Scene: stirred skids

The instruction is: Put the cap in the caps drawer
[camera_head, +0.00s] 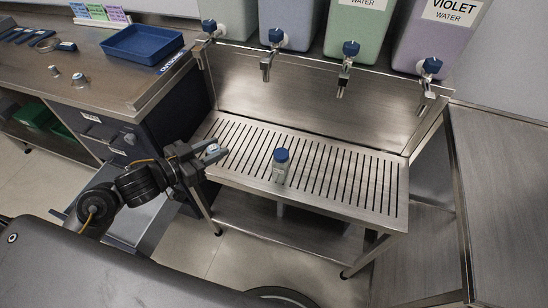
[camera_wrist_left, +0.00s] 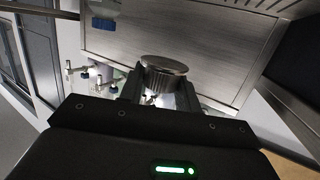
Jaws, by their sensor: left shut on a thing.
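My left gripper (camera_head: 214,154) is shut on a small ridged cap (camera_wrist_left: 164,66), which looks silver-grey in the left wrist view. The cap shows in the head view as a small pale spot (camera_head: 212,148) between the fingertips. The gripper is in the air near the left end of the slatted rack. An open drawer (camera_head: 143,222) with a pale inside shows below and to the left of the gripper, partly hidden by my left arm. I cannot read a label on it. My right gripper is not in view.
A small bottle with a blue lid (camera_head: 281,166) stands on the slatted rack (camera_head: 345,182). Taps (camera_head: 267,62) hang over it. Two small metallic pieces (camera_head: 78,80) and a blue tray (camera_head: 142,44) sit on the left counter (camera_head: 110,82), above a dark cabinet (camera_head: 128,142).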

